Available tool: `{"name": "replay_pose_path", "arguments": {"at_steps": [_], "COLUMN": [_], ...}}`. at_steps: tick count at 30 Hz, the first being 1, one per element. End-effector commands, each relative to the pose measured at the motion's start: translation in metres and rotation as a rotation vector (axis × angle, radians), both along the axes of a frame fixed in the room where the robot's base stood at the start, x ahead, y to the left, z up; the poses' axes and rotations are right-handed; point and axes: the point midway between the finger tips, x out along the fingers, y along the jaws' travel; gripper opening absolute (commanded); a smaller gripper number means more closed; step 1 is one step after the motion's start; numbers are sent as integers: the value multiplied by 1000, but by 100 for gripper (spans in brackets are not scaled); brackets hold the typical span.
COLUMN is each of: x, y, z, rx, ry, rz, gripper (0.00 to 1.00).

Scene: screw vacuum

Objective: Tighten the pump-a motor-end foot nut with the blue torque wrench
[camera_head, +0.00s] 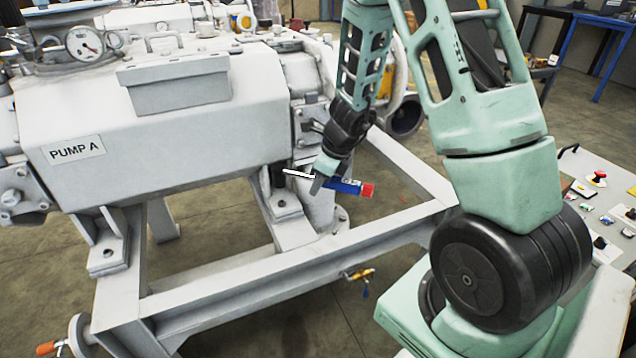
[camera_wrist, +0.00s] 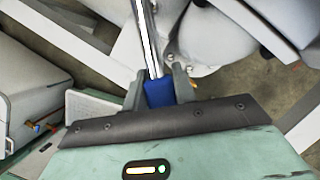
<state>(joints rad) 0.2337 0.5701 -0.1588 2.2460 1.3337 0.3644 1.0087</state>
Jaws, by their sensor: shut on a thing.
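The blue torque wrench (camera_head: 345,186) has a blue body, a red end and a bright metal shaft. My gripper (camera_head: 322,178) is shut on its blue part and holds it roughly level beside pump A (camera_head: 160,120). The wrench's shaft points left, towards the pump's foot. In the wrist view the blue grip (camera_wrist: 159,92) sits between the two fingers (camera_wrist: 160,88), and the shaft runs up out of the frame. A foot with a nut (camera_head: 282,204) is just below the shaft tip. Another foot nut (camera_head: 108,253) is at the left. Whether the wrench touches any nut cannot be told.
The pump's steel frame (camera_head: 240,285) runs below the wrench, with open floor inside it. A brass valve (camera_head: 360,274) hangs on the front beam. A bench with buttons and small parts (camera_head: 600,205) is at the right. A blue table (camera_head: 600,30) stands far behind.

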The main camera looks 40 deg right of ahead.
Motion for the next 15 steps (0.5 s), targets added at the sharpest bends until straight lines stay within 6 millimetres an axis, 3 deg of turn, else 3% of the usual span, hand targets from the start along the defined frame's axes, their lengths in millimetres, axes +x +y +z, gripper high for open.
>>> {"name": "replay_pose_path", "arguments": {"at_steps": [15], "x": [-1], "y": [-1], "z": [-22], "rx": [1], "ry": [-3], "rz": [2], "gripper": [0]}}
